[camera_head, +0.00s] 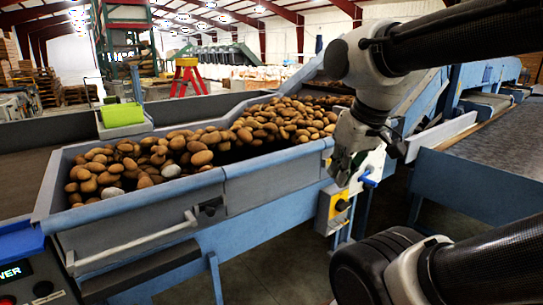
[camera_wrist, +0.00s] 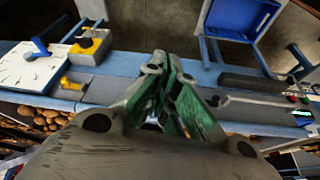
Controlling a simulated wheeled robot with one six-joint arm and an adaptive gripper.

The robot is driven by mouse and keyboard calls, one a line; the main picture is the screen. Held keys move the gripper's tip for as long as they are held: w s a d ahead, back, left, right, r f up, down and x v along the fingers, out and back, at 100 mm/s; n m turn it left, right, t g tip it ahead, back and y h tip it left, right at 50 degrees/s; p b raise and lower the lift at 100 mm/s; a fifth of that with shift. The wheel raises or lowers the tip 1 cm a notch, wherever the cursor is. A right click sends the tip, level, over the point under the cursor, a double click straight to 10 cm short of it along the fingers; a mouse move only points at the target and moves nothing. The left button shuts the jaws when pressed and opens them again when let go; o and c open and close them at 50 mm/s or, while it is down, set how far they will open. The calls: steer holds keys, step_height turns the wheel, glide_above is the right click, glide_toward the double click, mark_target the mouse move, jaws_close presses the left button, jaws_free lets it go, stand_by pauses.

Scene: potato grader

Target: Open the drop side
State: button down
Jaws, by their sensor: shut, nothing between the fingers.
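The drop side (camera_head: 150,212) looks like the grey front panel of the potato hopper's left section, standing up against the heaped potatoes. A long pale bar handle (camera_head: 135,245) runs along its lower front, and a dark latch (camera_head: 209,208) sits near its right end. My gripper (camera_head: 342,172) is shut and empty, to the right of the panel and apart from the handle, in front of the hopper's right part. In the wrist view my green-padded fingers (camera_wrist: 165,95) are together, with a pale bar (camera_wrist: 258,101) to their right that looks like the handle.
A yellow control box (camera_head: 332,210) with a black knob hangs below my gripper, beside a white plate with a blue lever (camera_head: 370,180). A yellow catch (camera_wrist: 70,83) shows on the rail. A blue-framed conveyor (camera_head: 480,185) stands right. Open floor lies below the hopper.

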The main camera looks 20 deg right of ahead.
steer(key=c, duration=1.9)
jaws_free()
steer(key=o, duration=0.3)
steer(key=shift+f, duration=0.35)
steer(key=o, duration=0.7)
steer(key=w+g, duration=0.1)
steer(key=w, duration=0.1)
steer(key=w+f+g, duration=0.1)
steer(key=w, duration=0.2)
steer(key=shift+w+d+f, duration=0.1)
steer(key=shift+w+f, duration=0.05)
steer(key=shift+w, duration=0.2)
steer(key=shift+c, duration=0.2)
steer(key=r+m, duration=0.1)
steer(key=m, duration=1.5)
glide_above(276, 153)
steer(key=s, duration=0.2)
steer(key=shift+t+y, duration=0.3)
steer(key=shift+t, duration=0.1)
steer(key=x, duration=0.7)
steer(key=shift+d, duration=0.2)
steer(key=shift+c, duration=0.2)
